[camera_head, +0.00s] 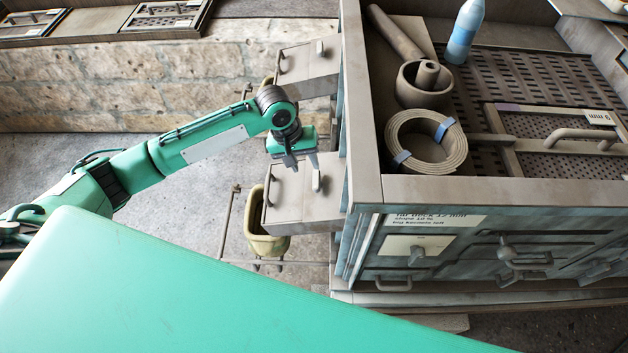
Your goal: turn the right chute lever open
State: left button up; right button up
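Two grey box-like chutes stick out from the left side of the machine, an upper one (305,72) and a lower one (290,207) in the picture. Each has a small pale upright lever on top, the upper lever (320,49) and the lower lever (317,182). I take the lower chute to be the right one, but no label shows. My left gripper (299,161) points down over the far edge of the lower chute, close to its lever. Contact with the lever and the gap between the fingers cannot be made out. My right gripper is out of view.
A yellowish bucket (265,238) stands beneath the lower chute. The machine deck (505,92) carries a rolled belt (427,142), a cup-like part (424,85) and a blue-white bottle (464,30). The front panel (470,250) has several handles. A stone wall (120,78) lies behind my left arm.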

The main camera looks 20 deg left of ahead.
aim_at(315, 185)
pick_arm(q)
jog(key=x, duration=0.9)
jog(key=shift+f+p, duration=0.2)
jog(key=shift+p, duration=0.15)
grip_shut()
